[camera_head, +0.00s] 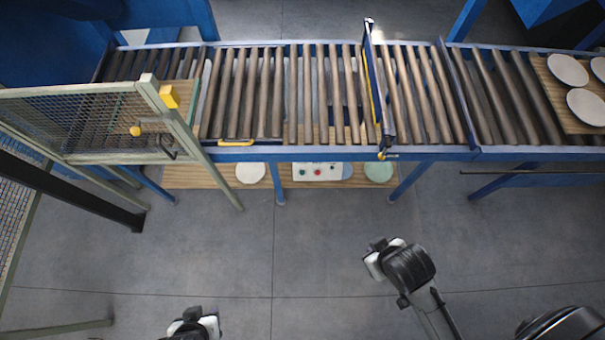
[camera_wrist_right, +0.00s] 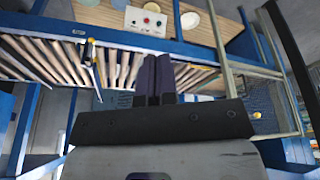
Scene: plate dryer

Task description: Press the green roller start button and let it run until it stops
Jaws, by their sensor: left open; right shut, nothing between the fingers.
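A white control box (camera_head: 310,174) sits on a wooden board low under the front of the roller conveyor. It carries a green button (camera_head: 303,171) at left, a red one beside it and another small one at right. My left gripper (camera_head: 188,316) is at the bottom edge, partly cut off, open and apart from everything.
The roller conveyor (camera_head: 300,90) with its blue frame spans the back. A mesh guard (camera_head: 100,120) stands at left. Plates lie beside the box, and white plates (camera_head: 568,70) on a board at far right. The grey floor between is clear.

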